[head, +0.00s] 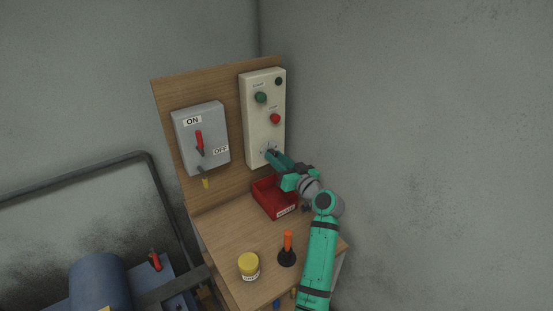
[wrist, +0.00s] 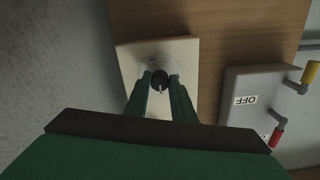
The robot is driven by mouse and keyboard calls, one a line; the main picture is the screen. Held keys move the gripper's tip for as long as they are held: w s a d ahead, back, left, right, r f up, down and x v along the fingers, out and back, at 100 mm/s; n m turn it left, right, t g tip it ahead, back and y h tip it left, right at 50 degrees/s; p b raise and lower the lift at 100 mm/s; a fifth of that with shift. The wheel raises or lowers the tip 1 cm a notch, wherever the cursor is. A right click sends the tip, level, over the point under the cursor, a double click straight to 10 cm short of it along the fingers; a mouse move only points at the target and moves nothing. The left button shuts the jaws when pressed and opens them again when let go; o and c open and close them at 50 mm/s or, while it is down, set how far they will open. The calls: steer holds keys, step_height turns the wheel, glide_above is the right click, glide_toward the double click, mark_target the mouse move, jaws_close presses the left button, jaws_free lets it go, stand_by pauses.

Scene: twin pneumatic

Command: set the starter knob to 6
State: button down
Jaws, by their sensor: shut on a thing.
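The starter box (head: 259,112) is a cream panel on the wooden backboard, with a green button, a red button and a dial low down. In the wrist view the black starter knob (wrist: 159,80) sits on a pale round dial (wrist: 149,65) on the box face (wrist: 185,52). My gripper (head: 269,154) reaches the dial from the lower right in the head view. In the wrist view my gripper's two green fingers (wrist: 160,88) are shut on the knob, one on each side. The dial numbers are too small to read, so I cannot tell the setting.
A grey switch box (head: 217,128) with a red lever stands left of the starter box. A red bin (head: 264,195) lies below my gripper. A yellow-lidded jar (head: 249,262) and an orange-handled tool (head: 288,241) stand on the wooden bench (head: 222,232).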

steer(key=shift+f, duration=0.1)
steer(key=c, duration=1.5)
jaws_free()
steer(key=v, duration=1.1)
